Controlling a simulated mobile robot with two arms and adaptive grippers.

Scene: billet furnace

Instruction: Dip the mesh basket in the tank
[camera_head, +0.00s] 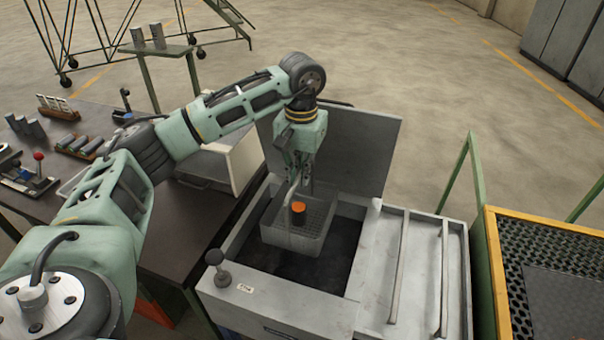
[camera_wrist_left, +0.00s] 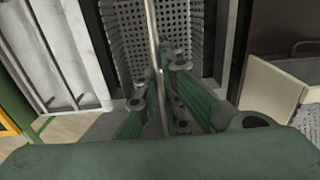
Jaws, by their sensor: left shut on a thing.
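The mesh basket (camera_head: 310,240) hangs in the opening of the grey tank (camera_head: 270,300), above its dark inside. An orange-topped dark cylinder (camera_head: 298,212) sits in the basket. My left gripper (camera_head: 298,182) is above the basket, shut on its thin upright handle. In the left wrist view the handle rod (camera_wrist_left: 154,45) runs between the fingers, and the perforated basket wall (camera_wrist_left: 180,30) shows beyond. I cannot tell whether the basket's bottom touches the liquid. My right gripper is not in view.
The tank's lid (camera_head: 350,150) stands raised behind the opening. A knob (camera_head: 214,258) sticks up at its front left. A ribbed grey cover (camera_head: 420,270) lies on the right, beside a yellow-framed grate (camera_head: 530,260). A dark workbench (camera_head: 170,240) with several parts is on the left.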

